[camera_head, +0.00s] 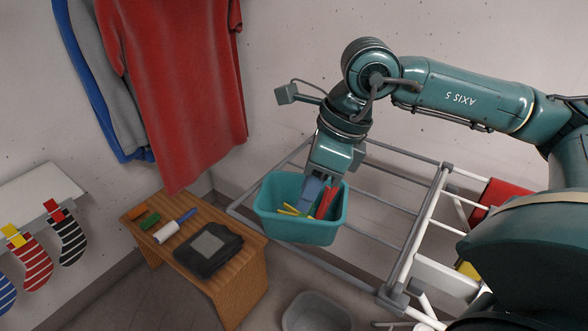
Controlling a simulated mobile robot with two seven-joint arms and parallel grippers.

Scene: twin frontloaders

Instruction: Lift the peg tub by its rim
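The peg tub (298,229) is a teal, open-topped tub near the middle of the head view. It holds yellow, red and blue pieces that look like pegs. My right gripper (322,186) points down at the tub's back rim, toward its right side. The hand overlaps the rim, and its fingertips are partly lost among the coloured pieces. I cannot tell whether the fingers are closed on the rim. The tub looks level; whether it rests on the rack or hangs above it is unclear. My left gripper is not in view.
A drying rack (417,235) of grey and white bars stands behind and right of the tub. A wooden bench (240,285) with a black item (208,249) and small tools is at left. A grey basin (316,314) sits below. A red shirt (178,85) and striped socks (70,241) hang at left.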

